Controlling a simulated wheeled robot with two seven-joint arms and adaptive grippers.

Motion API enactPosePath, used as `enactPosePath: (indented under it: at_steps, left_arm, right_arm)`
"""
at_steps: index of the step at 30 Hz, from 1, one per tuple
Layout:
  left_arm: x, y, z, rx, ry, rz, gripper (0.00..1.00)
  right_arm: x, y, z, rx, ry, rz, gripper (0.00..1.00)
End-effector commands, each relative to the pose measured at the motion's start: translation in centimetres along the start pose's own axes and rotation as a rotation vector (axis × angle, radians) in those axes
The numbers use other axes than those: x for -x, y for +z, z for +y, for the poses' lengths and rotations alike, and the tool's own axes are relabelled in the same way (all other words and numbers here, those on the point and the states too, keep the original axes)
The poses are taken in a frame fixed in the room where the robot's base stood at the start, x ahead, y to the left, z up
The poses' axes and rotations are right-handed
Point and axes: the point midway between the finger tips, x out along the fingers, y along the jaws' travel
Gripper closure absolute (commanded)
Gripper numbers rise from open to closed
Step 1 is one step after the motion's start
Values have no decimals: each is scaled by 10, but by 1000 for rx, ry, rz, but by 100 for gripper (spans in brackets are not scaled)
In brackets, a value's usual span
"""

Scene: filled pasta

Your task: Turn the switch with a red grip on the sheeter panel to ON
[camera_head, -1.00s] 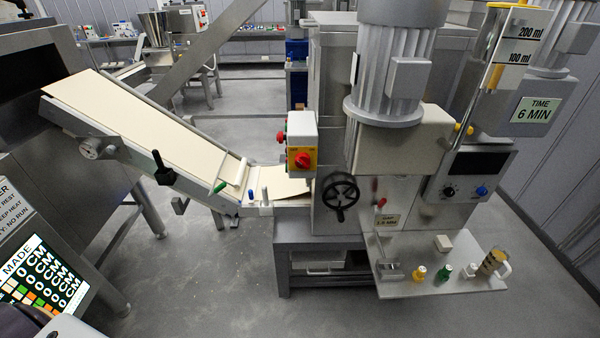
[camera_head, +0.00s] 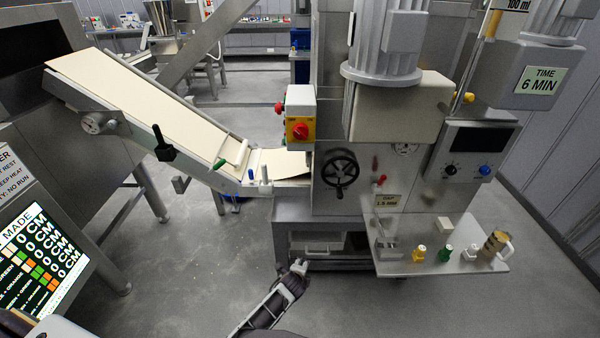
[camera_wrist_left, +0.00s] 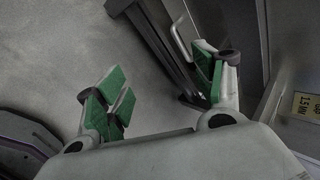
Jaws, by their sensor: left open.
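The switch with a red grip (camera_head: 300,131) sits on a yellow plate on the sheeter panel (camera_head: 301,102), a pale box left of the big motor. Its exact angle and any ON marking are too small to read. My left gripper (camera_head: 298,267) is low in front of the machine's base, well below the switch and apart from it. In the left wrist view my left gripper (camera_wrist_left: 160,80) shows its green pads wide apart with nothing between them. The switch is not in the left wrist view. My right gripper is not in view.
A black handwheel (camera_head: 340,172) is right of and below the panel. A sloping conveyor (camera_head: 150,110) with a dough sheet runs in from the left. A steel shelf (camera_head: 400,267) with small bottles and a jug juts out at right. Grey floor is open at front left.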

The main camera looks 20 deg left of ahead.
Motion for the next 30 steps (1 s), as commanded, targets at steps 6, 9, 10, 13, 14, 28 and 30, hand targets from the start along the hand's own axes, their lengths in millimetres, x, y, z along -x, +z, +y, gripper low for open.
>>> enactPosePath:
  at_steps: [6, 9, 10, 13, 14, 28, 30]
  left_arm:
    - [24, -6, -102, -248, -147, -62, 32]
    - [43, -6, -144, -354, -206, -105, 32]
    - [50, -6, -157, -386, -223, -120, 32]
    - [73, -5, -195, -485, -276, -173, 32]
    - [81, -5, -206, -514, -292, -190, 32]
    - [233, 17, -333, -881, -462, -529, 32]
    - [259, 22, -343, -922, -474, -586, 32]
  right_arm:
    - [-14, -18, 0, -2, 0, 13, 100]
    - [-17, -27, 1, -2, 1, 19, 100]
    - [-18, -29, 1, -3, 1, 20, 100]
    - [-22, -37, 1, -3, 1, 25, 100]
    - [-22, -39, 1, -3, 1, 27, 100]
    - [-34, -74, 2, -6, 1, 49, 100]
    - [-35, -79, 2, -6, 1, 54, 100]
